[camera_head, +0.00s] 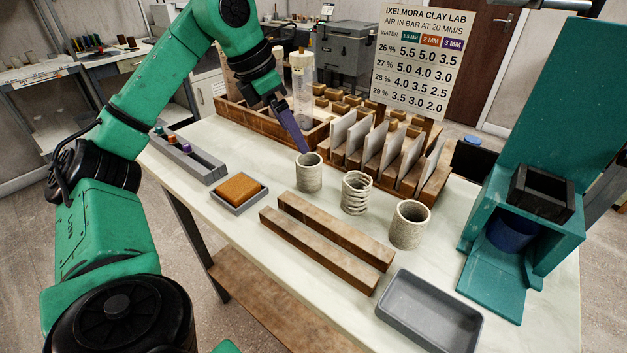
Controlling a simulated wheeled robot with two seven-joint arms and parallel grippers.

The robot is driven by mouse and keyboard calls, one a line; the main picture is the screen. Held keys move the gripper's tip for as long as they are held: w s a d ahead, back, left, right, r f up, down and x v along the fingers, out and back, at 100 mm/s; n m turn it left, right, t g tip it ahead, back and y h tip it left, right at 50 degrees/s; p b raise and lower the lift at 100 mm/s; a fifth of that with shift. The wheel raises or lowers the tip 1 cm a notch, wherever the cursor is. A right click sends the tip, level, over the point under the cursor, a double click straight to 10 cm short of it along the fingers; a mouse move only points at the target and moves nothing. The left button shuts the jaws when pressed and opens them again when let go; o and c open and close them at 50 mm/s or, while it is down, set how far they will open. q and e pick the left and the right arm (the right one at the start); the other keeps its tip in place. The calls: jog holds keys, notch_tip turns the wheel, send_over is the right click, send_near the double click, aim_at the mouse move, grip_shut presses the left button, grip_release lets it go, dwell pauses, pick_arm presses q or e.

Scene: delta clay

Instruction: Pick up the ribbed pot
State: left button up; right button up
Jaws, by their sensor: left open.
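The ribbed pot (356,193) is a pale grey-beige cylinder with raised rings. It stands upright on the pale table, in the middle of a row of three pots. A plainer pot (309,173) stands to its left and behind, and another plain pot (408,225) to its right and nearer. My left gripper (301,148) reaches down from the upper left with purple fingers. Its tips are just above and behind the left pot, apart from the ribbed pot, and nothing shows between them. My right gripper is not in view.
Two wooden bars (325,243) lie in front of the pots. A grey tray (430,309) is at the front right and a sponge in a small tray (239,192) at the left. A wooden rack with upright slabs (385,150) stands behind. A teal stand (520,215) is at the right.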

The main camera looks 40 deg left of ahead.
aim_at(314, 171)
pick_arm(q)
jog(key=x, duration=1.2)
jog(key=shift+s+d, duration=0.1)
jog(key=shift+d, duration=0.05)
jog(key=shift+w+f, duration=0.2)
jog(key=shift+f, duration=0.2)
jog(key=shift+d, duration=0.1)
jog(key=c, duration=1.5)
jog(key=shift+o, duration=0.2)
jog(key=shift+r, duration=0.1)
notch_tip(314, 171, up, 20)
jog(key=p, duration=0.4)
